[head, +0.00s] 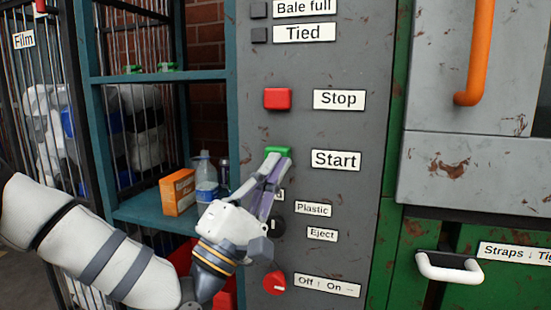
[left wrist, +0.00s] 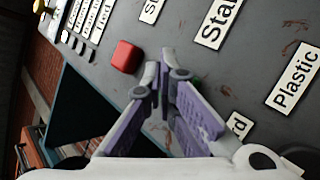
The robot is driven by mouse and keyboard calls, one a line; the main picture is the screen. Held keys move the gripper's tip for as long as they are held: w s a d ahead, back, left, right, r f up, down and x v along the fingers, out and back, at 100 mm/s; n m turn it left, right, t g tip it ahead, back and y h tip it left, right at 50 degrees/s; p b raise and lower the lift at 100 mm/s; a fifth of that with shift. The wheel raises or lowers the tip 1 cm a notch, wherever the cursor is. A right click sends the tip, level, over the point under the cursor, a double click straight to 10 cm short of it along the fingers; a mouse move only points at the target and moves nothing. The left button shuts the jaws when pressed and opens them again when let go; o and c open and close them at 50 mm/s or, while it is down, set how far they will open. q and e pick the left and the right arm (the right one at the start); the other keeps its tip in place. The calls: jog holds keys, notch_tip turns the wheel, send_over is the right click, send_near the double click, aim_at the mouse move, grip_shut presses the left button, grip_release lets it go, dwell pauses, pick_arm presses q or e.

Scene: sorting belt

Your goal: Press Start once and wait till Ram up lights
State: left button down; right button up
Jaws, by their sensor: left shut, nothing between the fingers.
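The green Start button (head: 278,150) is on the grey panel (head: 340,70), left of the Start label (head: 335,160). My left gripper (head: 276,162) is shut and empty, its fingertips at the button's lower edge and partly covering it; I cannot tell whether they touch it. In the left wrist view the closed fingertips (left wrist: 164,72) are in front of the panel. The Bale full lamp (head: 259,9) and the Tied lamp (head: 260,35) are dark. A row of small lamps (left wrist: 79,47) shows in the left wrist view; the Ram up label is too small to read.
The red Stop button (head: 277,98) is above Start. A black knob and a red Off/On switch (head: 275,283) are below, near my wrist. A shelf (head: 150,207) with an orange box (head: 178,192) and a bottle (head: 206,178) stands left. An orange handle (head: 474,60) is right.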

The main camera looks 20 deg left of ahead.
pick_arm(q)
jog(key=shift+w, duration=0.4)
pick_arm(e)
jog(key=shift+s+f, duration=0.1)
jog(key=shift+f, duration=0.05)
pick_arm(q)
jog(key=shift+w+b, duration=0.3)
jog(key=shift+w, duration=0.3)
pick_arm(e)
jog(key=shift+s+f, duration=0.2)
dwell(0.3)
pick_arm(q)
jog(key=shift+s, duration=0.1)
jog(key=shift+s+p, duration=0.4)
jog(key=shift+s, duration=0.55)
pick_arm(e)
jog(key=shift+w+r, duration=0.35)
jog(key=shift+r, duration=0.05)
pick_arm(q)
jog(key=s+p, duration=0.1)
jog(key=s, duration=0.4)
jog(key=shift+a, duration=0.1)
pick_arm(e)
jog(key=shift+w+r+t, duration=0.3)
jog(key=shift+w+r, duration=0.35)
jog(key=shift+r, duration=0.15)
